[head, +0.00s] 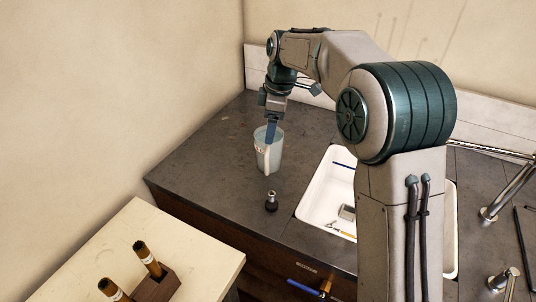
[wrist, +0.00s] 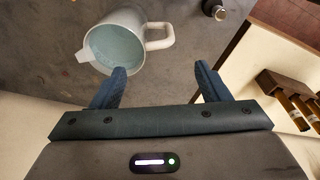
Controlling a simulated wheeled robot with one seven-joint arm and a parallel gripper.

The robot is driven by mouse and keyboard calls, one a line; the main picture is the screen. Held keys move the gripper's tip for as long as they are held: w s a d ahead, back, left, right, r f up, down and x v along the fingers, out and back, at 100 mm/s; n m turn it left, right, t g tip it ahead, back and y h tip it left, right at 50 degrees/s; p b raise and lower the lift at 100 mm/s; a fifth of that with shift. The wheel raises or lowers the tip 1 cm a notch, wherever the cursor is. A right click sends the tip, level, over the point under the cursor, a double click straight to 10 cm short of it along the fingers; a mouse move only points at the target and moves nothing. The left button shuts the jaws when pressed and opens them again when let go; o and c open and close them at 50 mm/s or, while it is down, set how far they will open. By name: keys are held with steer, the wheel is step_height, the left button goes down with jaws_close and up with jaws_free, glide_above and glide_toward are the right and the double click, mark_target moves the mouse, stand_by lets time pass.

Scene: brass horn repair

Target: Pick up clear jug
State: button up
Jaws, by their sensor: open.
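The clear jug (head: 276,158), pale and translucent with a whitish handle, stands upright on the dark counter left of the sink. In the wrist view the jug (wrist: 112,45) shows its open top, with its spout at lower left and its handle (wrist: 160,36) at right. My gripper (head: 271,131) is open and points down at the jug, its fingers overlapping the jug's rim in the head view. In the wrist view the fingers of my gripper (wrist: 161,78) are apart with nothing between them; the handle lies just beyond them. I cannot tell whether a finger touches the jug.
A small dark item with a metal top (head: 271,202) stands in front of the jug. A white sink (head: 311,207) with several tools in it lies to the right, partly hidden by my arm. A cream table (head: 190,260) holds a wooden block (head: 158,287) with brown cylinders.

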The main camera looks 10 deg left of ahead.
mark_target(268, 151)
steer(key=f, duration=0.3)
steer(key=shift+a+f, duration=0.3)
steer(key=shift+f, duration=0.1)
step_height(268, 151, down, 6)
steer(key=shift+a+r+p, duration=0.1)
steer(key=shift+r+p, duration=0.05)
steer(key=shift+p, duration=0.75)
jaws_close()
steer(key=shift+r, duration=0.1)
